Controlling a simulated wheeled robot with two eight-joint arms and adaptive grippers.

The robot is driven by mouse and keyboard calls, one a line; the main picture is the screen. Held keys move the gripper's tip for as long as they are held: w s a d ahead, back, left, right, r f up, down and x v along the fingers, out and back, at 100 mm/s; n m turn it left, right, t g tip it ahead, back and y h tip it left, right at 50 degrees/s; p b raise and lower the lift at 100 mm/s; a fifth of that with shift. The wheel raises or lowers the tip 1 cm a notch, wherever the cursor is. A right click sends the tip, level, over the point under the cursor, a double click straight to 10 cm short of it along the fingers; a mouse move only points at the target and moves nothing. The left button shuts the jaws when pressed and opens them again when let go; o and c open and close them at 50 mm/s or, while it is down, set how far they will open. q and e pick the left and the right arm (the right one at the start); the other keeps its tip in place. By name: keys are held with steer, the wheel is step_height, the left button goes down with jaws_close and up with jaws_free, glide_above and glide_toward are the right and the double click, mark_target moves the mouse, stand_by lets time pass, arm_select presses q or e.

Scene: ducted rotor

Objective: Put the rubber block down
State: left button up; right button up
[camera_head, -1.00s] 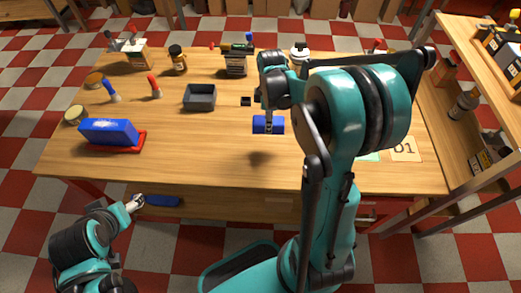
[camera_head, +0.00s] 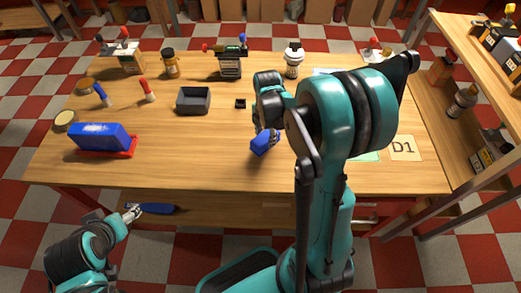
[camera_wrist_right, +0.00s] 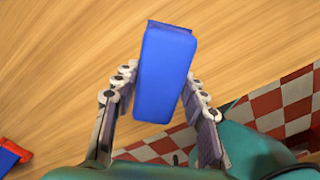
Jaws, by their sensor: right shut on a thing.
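The rubber block, a plain blue bar, is in my right gripper. It shows in the head view (camera_head: 264,142) and from close up in the wrist view (camera_wrist_right: 165,75). My right gripper (camera_wrist_right: 160,88) is shut on it, one finger along each side. In the head view the block is tilted, over the front middle of the wooden table (camera_head: 200,165). I cannot tell whether it touches the top. My left gripper (camera_head: 132,211) is low in front of the table, beside a blue thing (camera_head: 157,208); I cannot tell whether it holds it.
A bigger blue block (camera_head: 100,136) sits on a red tray (camera_head: 132,148) at the left. A grey open box (camera_head: 194,101) and a small black piece (camera_head: 240,103) stand behind the held block. A D1 card (camera_head: 403,148) lies at the right. The table's front middle is clear.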

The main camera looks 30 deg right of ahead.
steer(key=shift+w+a+f, duration=0.15)
steer(key=shift+a+f, duration=0.4)
steer(key=shift+a, duration=0.35)
steer(key=shift+a+f+b, duration=0.1)
steer(key=shift+f+b, duration=0.15)
steer(key=shift+b, duration=0.05)
step_height(320, 180, down, 4)
steer(key=shift+r+b, duration=0.15)
steer(key=shift+b, duration=0.75)
steer(key=shift+r, duration=0.1)
steer(key=o, duration=0.9)
steer(key=shift+f, duration=0.2)
steer(key=o, duration=0.4)
steer(key=shift+o, duration=0.2)
